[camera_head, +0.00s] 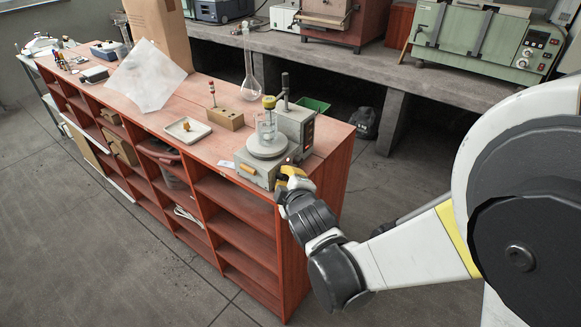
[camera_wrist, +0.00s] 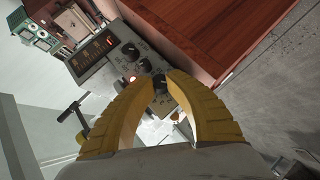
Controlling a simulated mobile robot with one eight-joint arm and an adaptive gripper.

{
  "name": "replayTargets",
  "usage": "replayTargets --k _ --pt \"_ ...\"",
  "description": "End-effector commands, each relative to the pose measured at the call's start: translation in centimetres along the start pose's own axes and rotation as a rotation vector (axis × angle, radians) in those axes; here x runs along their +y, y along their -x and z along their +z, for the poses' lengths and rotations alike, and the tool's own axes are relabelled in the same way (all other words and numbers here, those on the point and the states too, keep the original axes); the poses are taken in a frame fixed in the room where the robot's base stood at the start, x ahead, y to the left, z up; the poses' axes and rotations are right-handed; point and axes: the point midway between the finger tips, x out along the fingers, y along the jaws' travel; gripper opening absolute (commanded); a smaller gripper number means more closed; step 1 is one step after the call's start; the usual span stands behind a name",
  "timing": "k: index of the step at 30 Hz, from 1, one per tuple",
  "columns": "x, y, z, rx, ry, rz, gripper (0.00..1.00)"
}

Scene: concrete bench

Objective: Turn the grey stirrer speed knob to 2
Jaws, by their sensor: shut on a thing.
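The stirrer (camera_head: 256,176) stands on the near right end of the red-brown cabinet top, with a round plate, a glass beaker (camera_head: 266,128) and an upright grey block at its back. Its grey front panel (camera_wrist: 147,70) fills the middle of the wrist view. My gripper (camera_head: 286,176) is at the stirrer's front right corner. In the wrist view its yellow fingers (camera_wrist: 159,84) are shut on a small dark grey knob (camera_wrist: 159,80) on the panel. A second dark knob (camera_wrist: 130,50) stands apart, above left. The fingers partly cover the held knob, and I cannot read its setting.
A wooden block (camera_head: 226,118), a white tray (camera_head: 187,130) and a glass flask (camera_head: 249,75) stand on the cabinet (camera_head: 180,150). A concrete bench (camera_head: 360,75) with equipment runs behind. The floor in front is clear.

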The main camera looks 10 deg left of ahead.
Motion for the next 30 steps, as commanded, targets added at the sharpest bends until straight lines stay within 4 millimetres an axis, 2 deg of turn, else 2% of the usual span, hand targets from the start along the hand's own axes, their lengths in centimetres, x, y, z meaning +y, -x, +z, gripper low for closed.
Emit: replayTargets --k 5,18,29,30 --pt "0.36 0.0 0.01 -0.003 -0.038 -0.035 0.0" --pt "0.69 -0.1 0.05 -0.001 -0.329 -0.326 0.0" --pt "0.5 -0.16 0.01 0.002 -0.354 -0.352 0.0" --pt "0.5 -0.16 0.01 0.002 -0.354 -0.352 0.22"
